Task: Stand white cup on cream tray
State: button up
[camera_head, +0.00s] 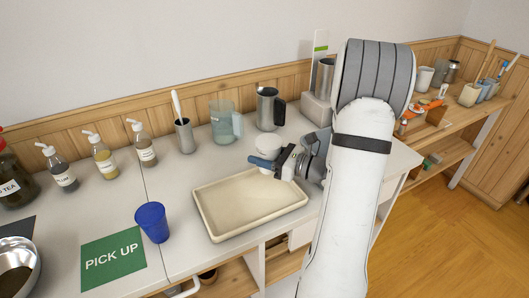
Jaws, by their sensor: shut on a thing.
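A white cup (269,150) is at the far right part of the cream tray (208,213). My gripper (268,163) is shut on the cup, its blue-tipped fingers across the cup's lower front. The fingers hide the cup's base, so I cannot tell whether it touches the tray or hangs just above it. The cup looks roughly upright. The rest of the tray is empty.
A blue cup (152,223) stands left of the tray by the green PICK UP mat (112,262). Behind stand a steel pitcher (267,108), a clear jug (222,122) and a steel cup with a spoon (185,137). Pump bottles (144,146) line the left.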

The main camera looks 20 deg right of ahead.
jog(key=shift+s+d+f, duration=0.1)
jog(key=shift+d, duration=0.1)
jog(key=shift+f, duration=0.2)
jog(key=shift+f+b, duration=2.85)
jog(key=shift+f, duration=0.75)
jog(key=shift+f+b, duration=0.3)
jog(key=shift+f, duration=0.2)
